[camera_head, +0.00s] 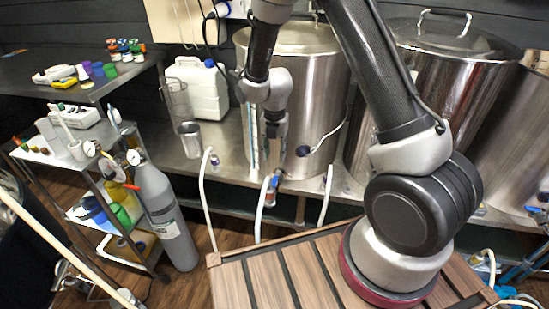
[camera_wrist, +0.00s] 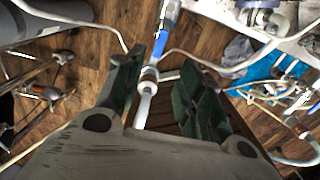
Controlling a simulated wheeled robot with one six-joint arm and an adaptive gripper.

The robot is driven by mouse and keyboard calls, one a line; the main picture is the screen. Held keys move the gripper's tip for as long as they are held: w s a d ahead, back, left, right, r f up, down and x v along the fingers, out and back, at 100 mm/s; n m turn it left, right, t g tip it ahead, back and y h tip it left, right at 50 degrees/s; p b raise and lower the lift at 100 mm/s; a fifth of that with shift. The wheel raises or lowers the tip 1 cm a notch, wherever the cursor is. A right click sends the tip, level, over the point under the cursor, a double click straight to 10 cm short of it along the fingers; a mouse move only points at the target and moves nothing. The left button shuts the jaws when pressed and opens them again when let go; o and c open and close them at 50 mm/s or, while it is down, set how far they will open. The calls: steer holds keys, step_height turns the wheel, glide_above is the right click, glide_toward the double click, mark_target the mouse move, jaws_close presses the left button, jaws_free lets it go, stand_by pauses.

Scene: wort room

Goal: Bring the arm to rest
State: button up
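My arm reaches up from its base, bends at the top of the head view and hangs down in front of the left steel kettle (camera_head: 310,95). My gripper (camera_head: 273,150) points downward beside that kettle, above the bench edge. In the wrist view its two dark green fingers (camera_wrist: 163,60) stand wide apart with nothing gripped between them. A white hose with a blue-handled valve (camera_wrist: 150,78) shows in the gap, beyond the fingers. The same valve (camera_head: 272,184) is below the gripper in the head view. I cannot tell how far the fingertips are from it.
A second steel kettle (camera_head: 440,85) stands behind my arm. A white jerrycan (camera_head: 197,90) and a steel cup (camera_head: 190,139) stand left on the bench. A grey gas cylinder (camera_head: 166,215) and a laden trolley (camera_head: 85,165) are at left. White hoses hang off the bench front.

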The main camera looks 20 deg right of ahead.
stand_by(0.3)
steer(key=s+d+r+m+t, duration=0.1)
steer(key=s+d+r+m, duration=0.4)
steer(key=s+r+m, duration=0.4)
steer(key=s+d+r+m+t, duration=0.2)
steer(key=s+d+r+m, duration=0.3)
steer(key=s+r+m, duration=0.3)
steer(key=s+d+r+m+t, duration=0.1)
steer(key=s+d+r+m, duration=0.4)
steer(key=s+r+m, duration=0.4)
step_height(320, 180, up, 6)
steer(key=m, duration=0.4)
steer(key=shift+s+r, duration=0.2)
steer(key=shift+s, duration=0.1)
